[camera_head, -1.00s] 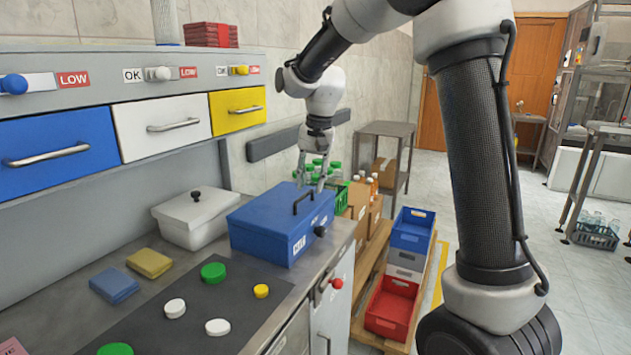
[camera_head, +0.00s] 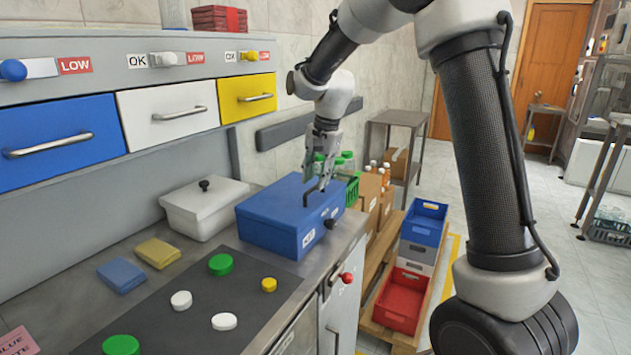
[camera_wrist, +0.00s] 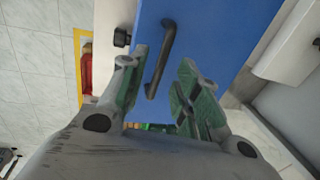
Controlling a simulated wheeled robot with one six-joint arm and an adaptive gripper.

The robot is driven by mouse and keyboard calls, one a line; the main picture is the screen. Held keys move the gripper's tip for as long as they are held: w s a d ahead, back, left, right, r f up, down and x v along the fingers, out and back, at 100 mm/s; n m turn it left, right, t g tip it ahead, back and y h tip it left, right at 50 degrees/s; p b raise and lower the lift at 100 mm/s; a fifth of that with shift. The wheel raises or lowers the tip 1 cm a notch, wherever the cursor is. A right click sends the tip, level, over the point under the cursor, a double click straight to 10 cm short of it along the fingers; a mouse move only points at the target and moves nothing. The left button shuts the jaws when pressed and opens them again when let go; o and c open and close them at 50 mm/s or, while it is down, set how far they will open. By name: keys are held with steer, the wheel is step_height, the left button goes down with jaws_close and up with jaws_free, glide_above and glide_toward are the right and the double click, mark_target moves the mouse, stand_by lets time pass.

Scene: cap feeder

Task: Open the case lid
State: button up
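The blue case (camera_head: 272,232) stands on the counter with its lid down. A dark bar handle (camera_head: 311,194) rises from its lid, and a dark knob (camera_head: 331,223) sits on its front side. My gripper (camera_head: 321,182) is over the lid at the handle. In the wrist view my gripper (camera_wrist: 165,90) is open, with its green-padded fingers apart. There the handle (camera_wrist: 160,58) lies between the fingertips, closer to the left finger. The blue lid (camera_wrist: 210,35) fills the background behind it. Whether the left finger touches the handle, I cannot tell.
A white lidded box (camera_head: 204,210) stands left of the case. A dark mat (camera_head: 205,305) with several caps lies in front, beside blue and yellow sponges (camera_head: 158,253). Green-capped bottles (camera_head: 345,162) and cardboard boxes (camera_head: 368,195) stand behind and right, off the counter.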

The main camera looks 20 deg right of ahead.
steer(key=shift+w+a+f, duration=0.1)
steer(key=shift+a+f, duration=0.05)
steer(key=shift+f, duration=0.6)
jaws_close()
